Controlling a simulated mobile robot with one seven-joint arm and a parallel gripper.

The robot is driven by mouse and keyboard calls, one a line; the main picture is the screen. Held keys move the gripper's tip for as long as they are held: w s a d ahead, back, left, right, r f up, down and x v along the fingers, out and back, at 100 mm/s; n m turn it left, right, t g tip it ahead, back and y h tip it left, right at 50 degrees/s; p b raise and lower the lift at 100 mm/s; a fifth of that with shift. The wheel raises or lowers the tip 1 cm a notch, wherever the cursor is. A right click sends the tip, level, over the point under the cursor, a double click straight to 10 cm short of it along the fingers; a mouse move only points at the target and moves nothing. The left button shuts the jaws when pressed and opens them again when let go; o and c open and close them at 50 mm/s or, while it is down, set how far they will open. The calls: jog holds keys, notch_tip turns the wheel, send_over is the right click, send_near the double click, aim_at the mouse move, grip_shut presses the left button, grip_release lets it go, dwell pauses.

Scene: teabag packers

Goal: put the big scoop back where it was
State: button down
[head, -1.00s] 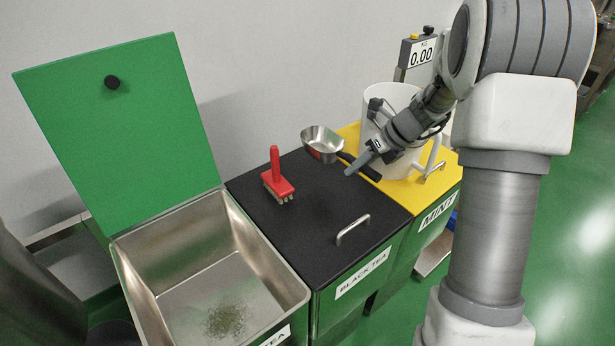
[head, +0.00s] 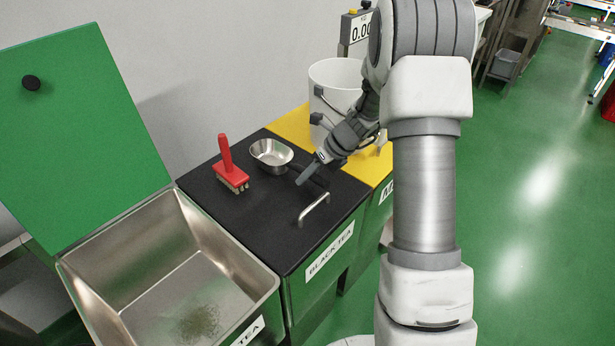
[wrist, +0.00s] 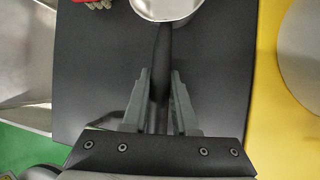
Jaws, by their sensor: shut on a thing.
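The big scoop has a shiny metal bowl (head: 270,153) and a dark handle (wrist: 162,52). My gripper (head: 307,172) is shut on the handle, with a finger on either side of it in the wrist view (wrist: 161,80). The bowl is over the rear of the black lid (head: 262,205) of the black tea bin, to the right of the red brush. I cannot tell whether the bowl touches the lid. In the head view, part of the handle is hidden by my gripper.
A red brush (head: 226,160) stands on the black lid, which has a metal handle (head: 313,208) at its front. To the left is an open metal bin (head: 130,255) with its green lid (head: 75,120) raised. A white container (head: 333,78) stands on the yellow lid (head: 290,124).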

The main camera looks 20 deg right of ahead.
jog(key=c, duration=0.7)
grip_release()
